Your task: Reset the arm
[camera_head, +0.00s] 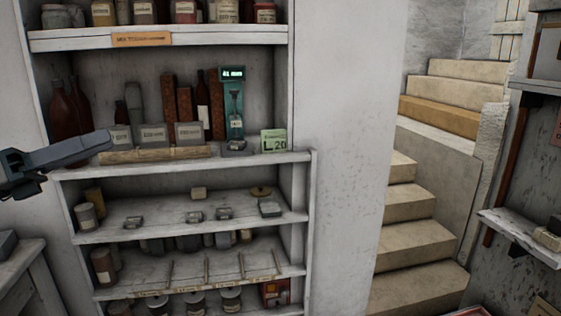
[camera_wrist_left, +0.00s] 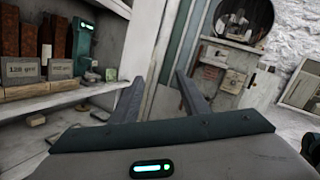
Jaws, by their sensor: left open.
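My left gripper (camera_head: 82,150) comes in from the left edge in the head view, in front of the shelf unit, with its fingers pointing right. In the left wrist view its two fingers (camera_wrist_left: 158,92) stand apart with nothing between them, so it is open and empty.
The shelf unit (camera_head: 310,240) holds bottles, jars, grey labelled blocks (camera_head: 189,134), a teal device (camera_head: 232,103) with a lit display, and a green card (camera_head: 274,141). Stone stairs (camera_head: 412,204) rise at right. A wall shelf (camera_head: 522,236) juts out at far right.

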